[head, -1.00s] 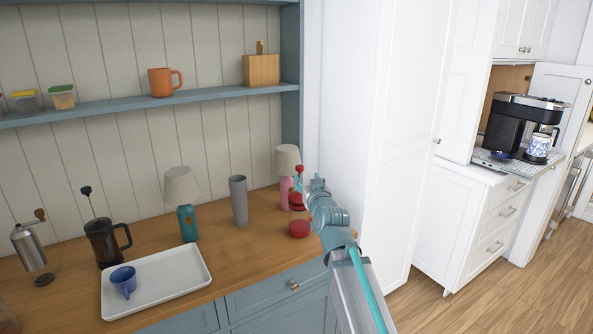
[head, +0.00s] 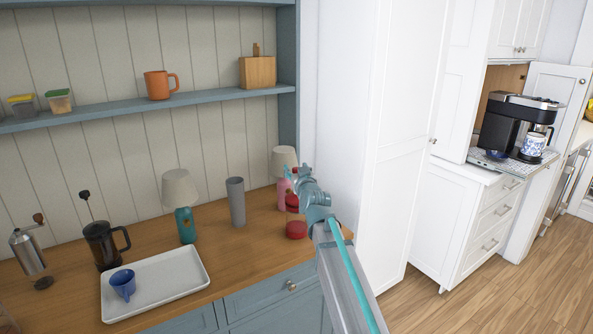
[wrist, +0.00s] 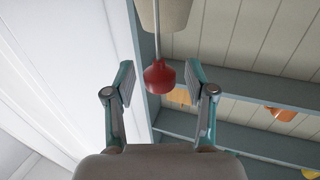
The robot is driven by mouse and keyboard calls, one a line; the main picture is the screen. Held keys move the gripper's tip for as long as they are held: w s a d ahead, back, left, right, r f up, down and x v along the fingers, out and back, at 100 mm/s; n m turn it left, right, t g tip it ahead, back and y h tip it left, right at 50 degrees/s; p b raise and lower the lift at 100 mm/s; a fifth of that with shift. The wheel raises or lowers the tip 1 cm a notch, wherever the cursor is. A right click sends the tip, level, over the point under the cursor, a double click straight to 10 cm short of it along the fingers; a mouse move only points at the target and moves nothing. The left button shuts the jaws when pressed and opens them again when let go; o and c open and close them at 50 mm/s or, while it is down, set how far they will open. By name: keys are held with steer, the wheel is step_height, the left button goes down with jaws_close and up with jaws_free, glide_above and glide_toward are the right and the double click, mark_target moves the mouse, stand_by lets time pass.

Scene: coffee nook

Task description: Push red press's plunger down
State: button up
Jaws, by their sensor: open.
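The red press (head: 296,229) stands on the wooden counter beside the pink lamp. In the head view its red base and part of its red lid show; my gripper hides its top. In the wrist view its red plunger knob (wrist: 160,77) and thin rod show, with the knob between my fingertips in the picture. My gripper (wrist: 160,82) is open, one finger on each side of the knob, with a visible gap to both. In the head view my gripper (head: 294,175) is at the top of the press. I cannot tell how far the knob is from the palm.
The pink lamp (head: 284,162) is close behind the press. A grey tumbler (head: 236,202), a teal lamp (head: 186,225), a dark press (head: 103,245) and a white tray (head: 170,292) with a blue mug (head: 122,283) are to the left. A white cabinet wall (head: 345,130) is close right.

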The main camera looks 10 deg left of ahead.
mark_target(296, 197)
jaws_close()
step_height(296, 197, down, 8)
steer(key=b, duration=0.7)
steer(key=shift+r+b, duration=0.1)
steer(key=shift+b, duration=0.25)
steer(key=shift+s, duration=0.1)
jaws_free()
